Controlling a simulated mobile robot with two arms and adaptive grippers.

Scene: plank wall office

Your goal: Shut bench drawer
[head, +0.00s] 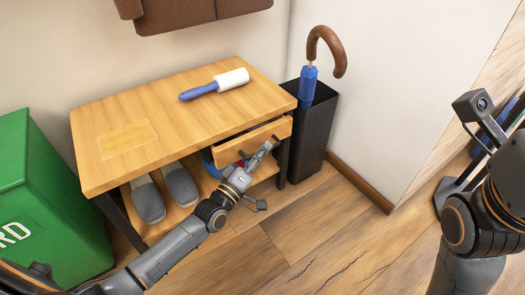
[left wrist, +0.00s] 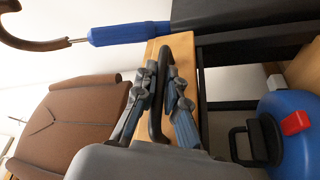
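The wooden bench (head: 165,98) stands against the wall. Its drawer (head: 232,152) at the right front is pulled out, with a gap showing behind its front panel. The dark bar handle (left wrist: 160,92) runs between the fingers of my left gripper (left wrist: 162,70), and both fingertips close in against it. In the head view my left gripper (head: 268,147) is at the drawer front and hides most of the handle. My right gripper is at the right edge of the head view, mostly cut off and behind its own wrist.
A lint roller (head: 232,80) lies on the bench top. Slippers (head: 181,184) and a blue object with a red part (left wrist: 300,130) are beneath. A black stand (head: 315,135) with an umbrella (head: 308,85) is close right; a green bin (head: 50,200) is left. Floor in front is clear.

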